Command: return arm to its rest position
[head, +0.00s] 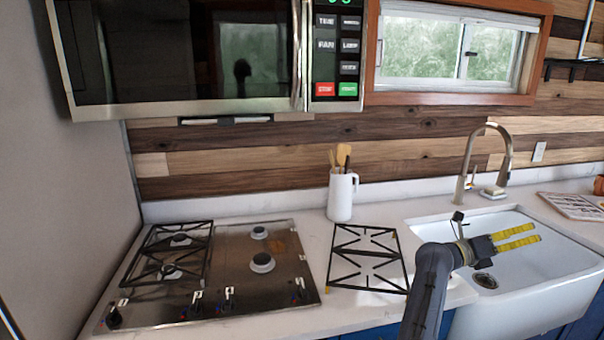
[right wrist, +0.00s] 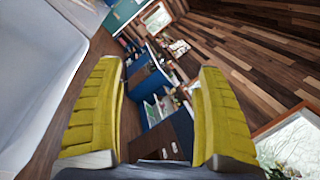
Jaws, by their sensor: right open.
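My right gripper (head: 518,237) is in the head view at the right, above the white sink, with its arm coming up from the bottom edge. Its two yellow fingers point right and are apart, with nothing between them. In the right wrist view the open fingers (right wrist: 160,115) frame a far part of the room, and no object is between them. My left gripper is not in the head view.
The sink (head: 544,262) with a tall faucet (head: 505,150) lies beneath and behind my gripper. A loose burner grate (head: 366,258) lies on the counter beside the stovetop (head: 262,288). A white utensil jug (head: 340,197) stands behind it. A microwave (head: 190,50) hangs above.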

